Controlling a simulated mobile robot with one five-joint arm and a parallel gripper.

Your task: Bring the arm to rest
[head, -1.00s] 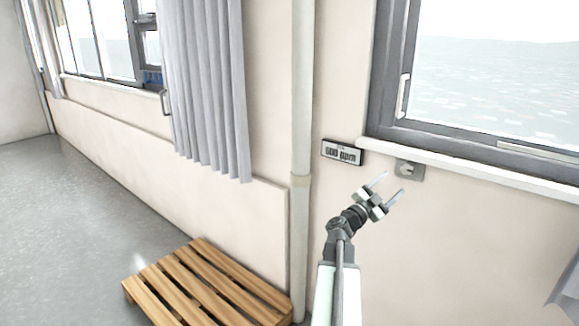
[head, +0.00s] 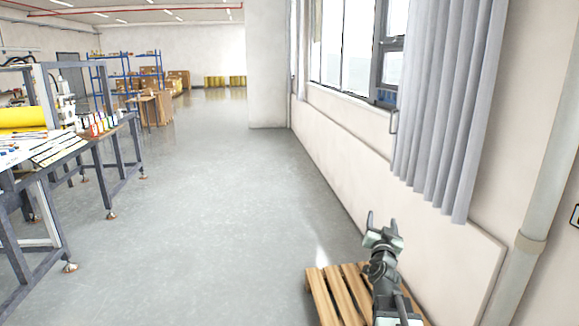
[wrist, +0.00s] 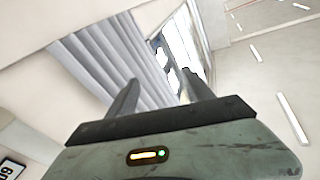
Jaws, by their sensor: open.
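My gripper (head: 384,220) is in the lower right of the head view, raised in front of the wall and above the wooden pallet. Its two fingers stand apart and point up, with nothing between them. In the wrist view my gripper (wrist: 162,92) also shows open and empty, its fingers toward the curtain and window.
A wooden pallet (head: 341,296) lies on the floor by the right wall. A grey curtain (head: 447,100) and a pipe (head: 541,200) are at right. Workbenches (head: 110,150) stand at left. The floor (head: 210,220) between is clear. Shelves (head: 130,75) stand far back.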

